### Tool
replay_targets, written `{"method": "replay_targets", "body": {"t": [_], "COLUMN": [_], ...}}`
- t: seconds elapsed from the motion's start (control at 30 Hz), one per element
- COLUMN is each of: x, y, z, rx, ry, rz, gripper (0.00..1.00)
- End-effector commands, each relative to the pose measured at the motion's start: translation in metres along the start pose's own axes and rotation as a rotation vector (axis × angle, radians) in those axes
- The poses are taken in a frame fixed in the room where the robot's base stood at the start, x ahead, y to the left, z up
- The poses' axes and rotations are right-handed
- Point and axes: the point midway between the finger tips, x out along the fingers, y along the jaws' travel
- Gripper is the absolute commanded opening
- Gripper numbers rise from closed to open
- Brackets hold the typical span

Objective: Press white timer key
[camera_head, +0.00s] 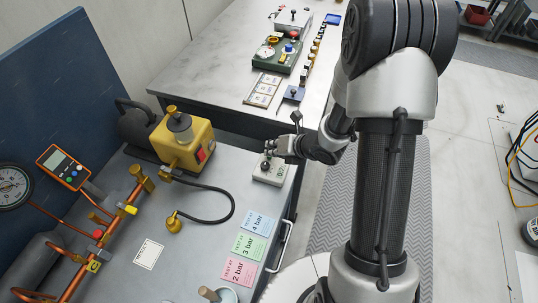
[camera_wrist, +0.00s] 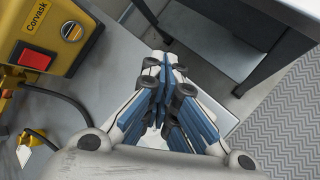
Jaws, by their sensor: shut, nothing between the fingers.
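A small pale timer box (camera_head: 270,174) sits on the grey bench near its right edge in the head view. Green markings show on its face; the white key itself cannot be made out. My gripper (camera_head: 268,156) is shut and empty, with its fingertips over the box. I cannot tell whether they touch it. In the wrist view my gripper (camera_wrist: 165,75) is shut, fingers together, and hides most of the box beneath; only a pale bit shows behind the fingers.
A yellow pump (camera_head: 183,142) with a black hose stands to the left. Pink, green and blue cards (camera_head: 249,246) lie in front. Copper pipes (camera_head: 108,240) and an orange meter (camera_head: 63,168) are at the left. A marble table (camera_head: 225,60) stands behind.

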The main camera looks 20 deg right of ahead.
Motion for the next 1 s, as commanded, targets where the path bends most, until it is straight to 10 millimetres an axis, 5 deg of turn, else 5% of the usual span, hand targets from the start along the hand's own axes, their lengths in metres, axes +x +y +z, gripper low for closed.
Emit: {"method": "replay_targets", "body": {"t": [1.0], "x": [-0.042], "y": [0.031], "z": [0.032], "rx": [0.000], "ry": [-0.004], "rz": [0.001], "gripper": [0.00]}}
